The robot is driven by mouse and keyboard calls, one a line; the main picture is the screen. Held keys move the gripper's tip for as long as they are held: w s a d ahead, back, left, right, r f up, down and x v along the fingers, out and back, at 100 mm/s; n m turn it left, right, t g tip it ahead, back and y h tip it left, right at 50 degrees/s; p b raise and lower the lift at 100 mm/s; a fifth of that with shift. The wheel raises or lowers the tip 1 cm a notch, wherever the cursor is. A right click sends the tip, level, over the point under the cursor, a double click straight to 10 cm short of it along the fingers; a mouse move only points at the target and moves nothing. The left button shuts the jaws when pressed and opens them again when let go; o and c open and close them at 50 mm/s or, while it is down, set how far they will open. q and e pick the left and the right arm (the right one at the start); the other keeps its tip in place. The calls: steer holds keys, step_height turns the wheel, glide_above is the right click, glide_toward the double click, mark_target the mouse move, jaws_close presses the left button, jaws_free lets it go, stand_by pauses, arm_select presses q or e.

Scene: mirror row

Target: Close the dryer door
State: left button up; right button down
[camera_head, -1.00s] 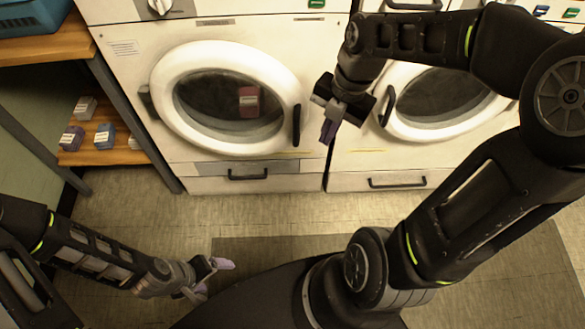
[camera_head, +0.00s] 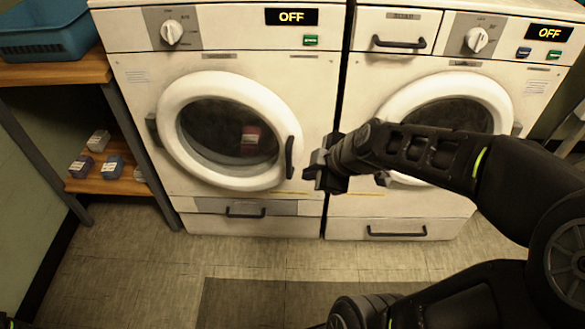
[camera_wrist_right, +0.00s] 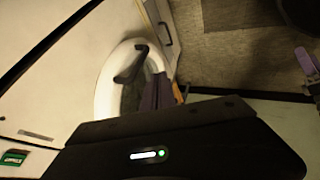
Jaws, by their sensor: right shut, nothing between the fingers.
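The left machine, the dryer (camera_head: 120,100), has a round white-rimmed door (camera_head: 172,100) with a dark window. The door looks flush or nearly flush with the front; I cannot tell whether it is latched. Its dark handle (camera_head: 290,157) is on the door's right side. My right gripper (camera_head: 318,178) is just right of and slightly below the handle, its fingers mostly hidden in the head view. In the right wrist view its purple fingers (camera_wrist_right: 164,92) are together and empty, near the door and handle (camera_wrist_right: 130,65). My left gripper (camera_wrist_right: 305,62) shows partly at that view's right edge.
A second machine (camera_head: 345,150) with a round door (camera_head: 400,105) stands close on the right, partly behind my right arm. Left is a wooden shelf (camera_head: 115,183) with small boxes and a blue basket (camera_head: 45,35). A mat (camera_head: 240,300) lies on open floor in front.

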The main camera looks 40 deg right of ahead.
steer(key=w+d+f+b, duration=0.1)
steer(key=w+f+b, duration=0.1)
steer(key=w+f, duration=0.6)
steer(key=shift+w+d, duration=0.4)
steer(key=shift+w, duration=0.25)
